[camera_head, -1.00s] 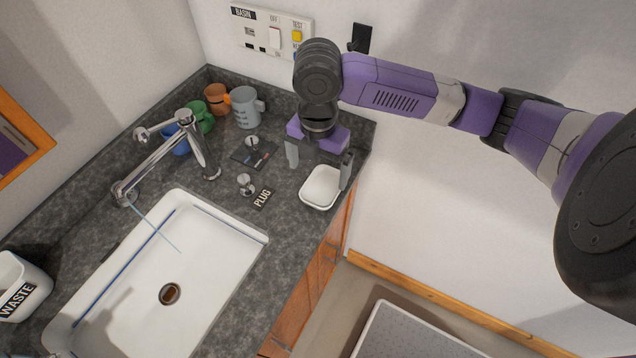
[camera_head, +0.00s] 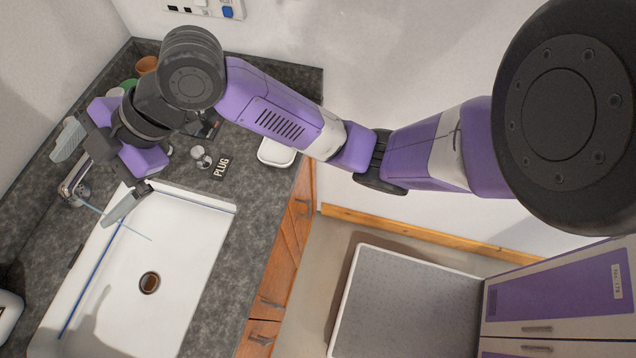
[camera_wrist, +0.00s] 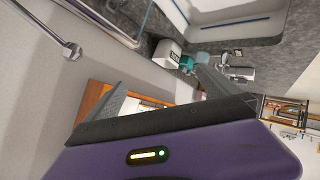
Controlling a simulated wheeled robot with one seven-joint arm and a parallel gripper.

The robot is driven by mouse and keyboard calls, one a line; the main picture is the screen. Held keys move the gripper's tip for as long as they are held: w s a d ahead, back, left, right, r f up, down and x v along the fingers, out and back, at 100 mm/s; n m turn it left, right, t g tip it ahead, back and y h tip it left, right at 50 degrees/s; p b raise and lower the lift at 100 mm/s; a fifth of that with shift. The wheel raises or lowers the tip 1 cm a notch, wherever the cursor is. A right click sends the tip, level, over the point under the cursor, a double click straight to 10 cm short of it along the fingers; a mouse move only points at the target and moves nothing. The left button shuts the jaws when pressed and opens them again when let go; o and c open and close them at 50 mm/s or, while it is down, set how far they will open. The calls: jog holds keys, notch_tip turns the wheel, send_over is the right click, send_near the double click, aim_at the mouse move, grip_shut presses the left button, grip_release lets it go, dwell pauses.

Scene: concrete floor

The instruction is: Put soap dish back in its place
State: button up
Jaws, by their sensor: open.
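A small white dish (camera_head: 274,153), which looks like the soap dish, sits on the right end of the dark counter (camera_head: 255,205), partly covered by my arm. My gripper (camera_head: 97,172) is open and empty, with its fingers spread above the tap and the sink's upper left corner. It is well to the left of the dish. In the wrist view my gripper (camera_wrist: 160,88) also shows open with nothing between its fingers. I cannot make out the white dish there.
The white sink (camera_head: 185,235) has a chrome tap (camera_head: 75,188) under my gripper. A PLUG label (camera_head: 221,166) and a metal knob (camera_head: 201,157) are on the counter. An orange mug (camera_head: 146,65) stands at the back. In the wrist view a white container (camera_wrist: 166,53) stands beside teal items (camera_wrist: 188,62).

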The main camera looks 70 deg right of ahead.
jog(key=a+r+m+t+y, duration=0.1)
jog(key=a+r+m+t, duration=0.3)
jog(key=a+m, duration=0.15)
jog(key=s+d+f+m+t+h, duration=0.35)
jog(key=s+f+m+h, duration=0.45)
jog(key=s+f+m, duration=0.6)
jog(key=s+d+n, duration=0.2)
jog(key=s+d, duration=0.2)
jog(key=s, duration=0.6)
jog(key=s+d+r+n+g, duration=0.1)
jog(key=s+d+n, duration=0.2)
jog(key=s, duration=0.8)
jog(key=shift+d+r, duration=0.25)
jog(key=shift+d, duration=0.8)
jog(key=shift+g, duration=0.25)
notch_tip(320, 180, down, 5)
jog(key=b, duration=0.5)
